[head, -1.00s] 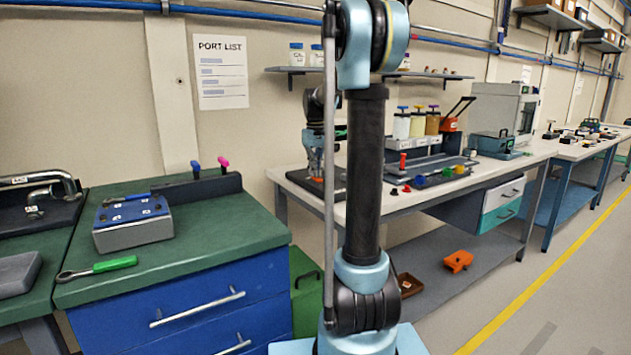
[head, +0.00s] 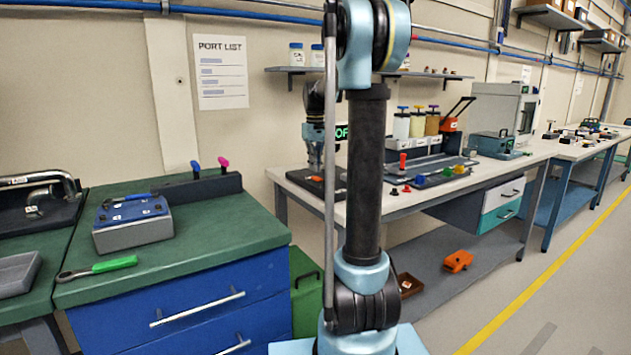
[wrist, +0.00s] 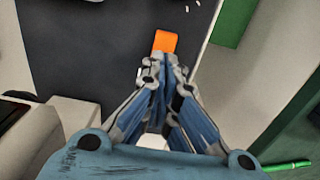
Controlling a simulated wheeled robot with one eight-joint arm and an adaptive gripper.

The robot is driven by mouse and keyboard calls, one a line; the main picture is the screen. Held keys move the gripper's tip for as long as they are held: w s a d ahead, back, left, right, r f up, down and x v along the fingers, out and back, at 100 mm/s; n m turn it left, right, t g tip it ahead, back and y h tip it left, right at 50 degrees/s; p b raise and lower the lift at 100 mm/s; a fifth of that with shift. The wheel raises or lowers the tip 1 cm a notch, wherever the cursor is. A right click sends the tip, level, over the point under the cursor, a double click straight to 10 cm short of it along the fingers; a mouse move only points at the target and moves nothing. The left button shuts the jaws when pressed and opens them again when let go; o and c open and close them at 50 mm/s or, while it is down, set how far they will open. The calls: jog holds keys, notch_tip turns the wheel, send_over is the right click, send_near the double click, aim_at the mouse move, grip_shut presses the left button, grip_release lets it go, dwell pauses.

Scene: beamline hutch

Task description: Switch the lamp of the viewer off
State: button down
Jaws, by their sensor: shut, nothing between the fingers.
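My gripper (head: 317,170) is low over a dark plate (head: 332,190) at the left end of the white-topped bench, partly behind my arm. In the wrist view my gripper (wrist: 163,65) is shut with nothing between its fingers. A small orange piece (wrist: 165,41) lies just beyond the fingertips on the dark surface (wrist: 95,45); I cannot tell whether they touch it. Green lit letters reading "OF" (head: 342,132) show beside my arm, the rest hidden by it. The viewer and its lamp are not clearly identifiable.
Several coloured knobs (head: 420,180) and capped jars (head: 402,124) stand to the right on the bench. A green-topped blue cabinet (head: 230,237) with a blue-lidded box (head: 132,224) stands at left. The floor at right (head: 570,290) is clear.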

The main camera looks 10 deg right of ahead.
aim_at(315, 177)
jog(key=shift+r, duration=2.2)
jog(key=shift+m+t, duration=0.3)
jog(key=shift+m, duration=0.3)
jog(key=s, duration=0.4)
jog(key=s+f, duration=0.1)
jog(key=s, duration=0.2)
jog(key=s+f, duration=0.1)
jog(key=s, duration=0.3)
jog(key=shift+s+f, duration=0.25)
jog(key=shift+s, duration=0.1)
jog(key=s+f+m, duration=0.1)
jog(key=s+f, duration=0.9)
jog(key=s, duration=0.3)
jog(key=s+f+m+t, duration=0.1)
jog(key=s+f+m, duration=0.1)
jog(key=s+f, duration=0.8)
jog(key=s, duration=0.3)
jog(key=shift+f+t, duration=0.3)
jog(key=shift+f, duration=0.1)
jog(key=shift+s+a+f, duration=0.1)
jog(key=shift+s+a, duration=0.05)
jog(key=shift+s, duration=0.05)
